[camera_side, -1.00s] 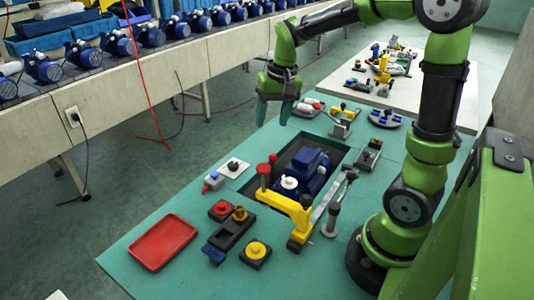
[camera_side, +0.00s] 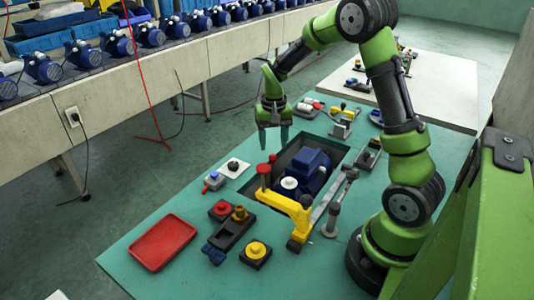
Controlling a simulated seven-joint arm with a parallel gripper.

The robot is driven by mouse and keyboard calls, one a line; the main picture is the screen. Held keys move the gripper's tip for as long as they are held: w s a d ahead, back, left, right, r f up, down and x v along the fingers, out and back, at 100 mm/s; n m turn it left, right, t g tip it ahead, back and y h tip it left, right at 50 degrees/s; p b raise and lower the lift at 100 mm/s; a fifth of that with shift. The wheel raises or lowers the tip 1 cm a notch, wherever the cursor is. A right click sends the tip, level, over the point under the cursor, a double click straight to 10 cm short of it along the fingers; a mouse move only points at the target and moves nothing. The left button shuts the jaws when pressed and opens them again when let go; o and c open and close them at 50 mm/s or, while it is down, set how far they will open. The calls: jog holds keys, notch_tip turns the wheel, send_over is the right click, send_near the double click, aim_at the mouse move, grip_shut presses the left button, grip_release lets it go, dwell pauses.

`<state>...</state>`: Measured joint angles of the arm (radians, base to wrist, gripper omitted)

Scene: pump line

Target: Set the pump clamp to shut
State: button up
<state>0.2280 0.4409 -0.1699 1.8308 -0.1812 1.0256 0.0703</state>
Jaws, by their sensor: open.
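The blue pump (camera_side: 308,168) sits in a dark recess in the green table. A yellow clamp arm (camera_side: 290,206) with a red knob (camera_side: 264,172) at one end stands along the near side of the pump. A grey metal lever (camera_side: 333,202) rises next to its yellow base; I cannot tell from this view whether the clamp is shut. My gripper (camera_side: 273,142) is open and empty, pointing down above the far left edge of the recess, apart from the pump and the clamp.
A red tray (camera_side: 162,242) lies at the table's front left. A red button (camera_side: 221,210), a black block with an orange knob (camera_side: 239,215) and a yellow button (camera_side: 256,252) stand nearer the front. Another small yellow clamp (camera_side: 343,116) stands behind the pump. A conveyor (camera_side: 150,75) with several pumps runs behind.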

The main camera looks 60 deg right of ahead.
aim_at(273, 155)
notch_tip(273, 155, down, 6)
jog(key=shift+r, duration=0.15)
grip_shut()
dwell(0.4)
